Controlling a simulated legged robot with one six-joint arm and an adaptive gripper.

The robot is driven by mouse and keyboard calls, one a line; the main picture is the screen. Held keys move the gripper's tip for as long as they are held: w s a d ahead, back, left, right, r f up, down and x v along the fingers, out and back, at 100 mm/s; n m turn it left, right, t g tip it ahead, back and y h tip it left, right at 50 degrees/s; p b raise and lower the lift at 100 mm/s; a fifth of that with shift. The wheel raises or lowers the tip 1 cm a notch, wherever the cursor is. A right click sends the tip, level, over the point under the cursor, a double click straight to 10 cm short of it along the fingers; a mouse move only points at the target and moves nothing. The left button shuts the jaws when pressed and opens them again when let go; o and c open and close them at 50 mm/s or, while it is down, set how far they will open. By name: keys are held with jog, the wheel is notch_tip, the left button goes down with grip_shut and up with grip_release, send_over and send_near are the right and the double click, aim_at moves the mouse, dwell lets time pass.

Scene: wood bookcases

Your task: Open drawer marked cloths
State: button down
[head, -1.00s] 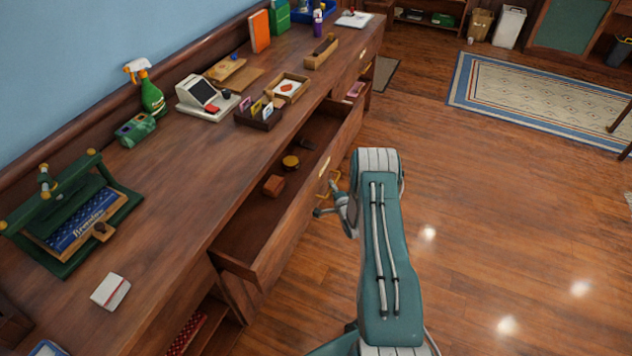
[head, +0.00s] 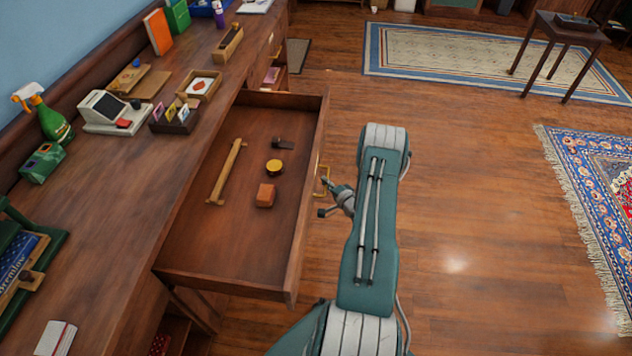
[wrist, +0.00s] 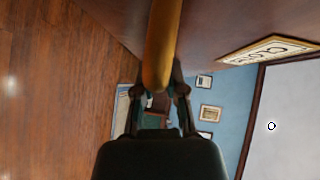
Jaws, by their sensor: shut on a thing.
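The wooden drawer (head: 235,262) stands pulled well out from the long counter in the head view. Its inside shows a wooden bar, a small dark item, a round yellow-topped tin and a brown block. My gripper (head: 329,186) is at the brass handle (head: 321,173) on the drawer's front. In the wrist view my gripper (wrist: 160,92) is shut on the yellow handle (wrist: 161,50). A cream label plate (wrist: 268,50) is on the drawer front there, cut off and turned, so I cannot read it surely.
The counter top (head: 135,190) carries a card reader (head: 110,112), a green spray bottle (head: 52,122) and a card holder (head: 175,120). Open wood floor (head: 470,190) lies right of the drawer. A patterned rug (head: 590,175) and a small dark table (head: 565,35) are farther right.

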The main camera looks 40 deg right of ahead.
jog(key=shift+s+f, duration=0.3)
jog(key=c, duration=0.9)
grip_release()
jog(key=shift+o, duration=1.1)
jog(key=shift+w+d+r, duration=0.1)
jog(key=s+a+r, duration=0.1)
jog(key=s, duration=1)
jog(key=shift+s+a+r, duration=0.25)
jog(key=shift+s+r, duration=0.05)
jog(key=shift+s, duration=0.05)
